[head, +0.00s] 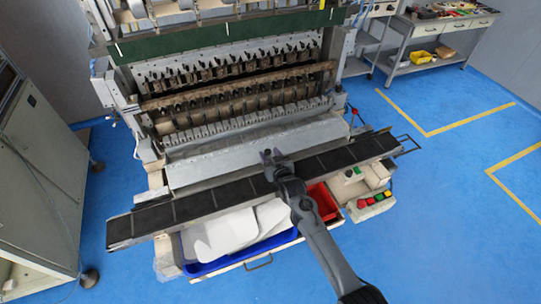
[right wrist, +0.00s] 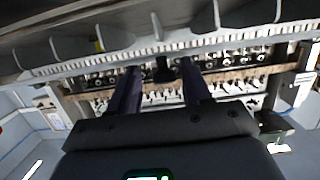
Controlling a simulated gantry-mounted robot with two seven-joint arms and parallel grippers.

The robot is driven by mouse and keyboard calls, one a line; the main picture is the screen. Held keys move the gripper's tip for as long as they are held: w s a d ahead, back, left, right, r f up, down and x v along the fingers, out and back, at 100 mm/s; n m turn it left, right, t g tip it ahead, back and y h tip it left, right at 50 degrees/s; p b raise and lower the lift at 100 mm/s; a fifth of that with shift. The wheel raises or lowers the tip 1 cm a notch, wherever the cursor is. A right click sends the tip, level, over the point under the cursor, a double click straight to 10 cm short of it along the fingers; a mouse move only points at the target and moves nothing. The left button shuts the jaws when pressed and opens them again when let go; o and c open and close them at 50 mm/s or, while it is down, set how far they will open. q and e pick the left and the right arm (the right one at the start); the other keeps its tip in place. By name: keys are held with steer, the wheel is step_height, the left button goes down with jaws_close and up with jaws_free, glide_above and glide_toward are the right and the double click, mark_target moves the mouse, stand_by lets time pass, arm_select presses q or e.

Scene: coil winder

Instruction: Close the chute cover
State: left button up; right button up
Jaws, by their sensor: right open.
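The chute cover appears to be the long, smooth grey metal panel (head: 225,165) along the front of the coil winder, below the rows of winding heads. It slopes towards the dark conveyor strip. My right gripper (head: 272,156) is at the panel's lower front edge, right of its middle. I cannot tell whether it touches the panel. In the right wrist view its two dark fingers (right wrist: 160,72) stand apart with nothing held between them. My left gripper is not in view.
The conveyor strip (head: 220,197) crosses in front of the machine, below my right arm. A blue tray (head: 215,266) with white sheets and a red bin (head: 325,204) sit below it. Coloured buttons (head: 371,201) are at the right. Blue floor is free in front.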

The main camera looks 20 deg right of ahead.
steer(key=shift+s+a+f, duration=0.15)
steer(key=shift+s+f, duration=0.05)
steer(key=shift+f, duration=0.25)
steer(key=shift+s+r, duration=0.15)
steer(key=shift+s, duration=0.25)
steer(key=r+v, duration=0.1)
steer(key=v, duration=0.8)
steer(key=shift+s+p, duration=0.3)
steer(key=shift+p, duration=0.15)
steer(key=shift+f, duration=0.1)
steer(key=s+f+g, duration=0.2)
steer(key=s+f, duration=0.5)
steer(key=f, duration=0.1)
steer(key=s+n+g, duration=0.2)
steer(key=s+g, duration=0.2)
steer(key=s, duration=1.3)
steer(key=s+r+g, duration=0.6)
steer(key=s, duration=0.5)
step_height(320, 180, up, 17)
steer(key=p, duration=1.7)
steer(key=shift+s+d+r, duration=0.15)
steer(key=shift+s+d, duration=0.15)
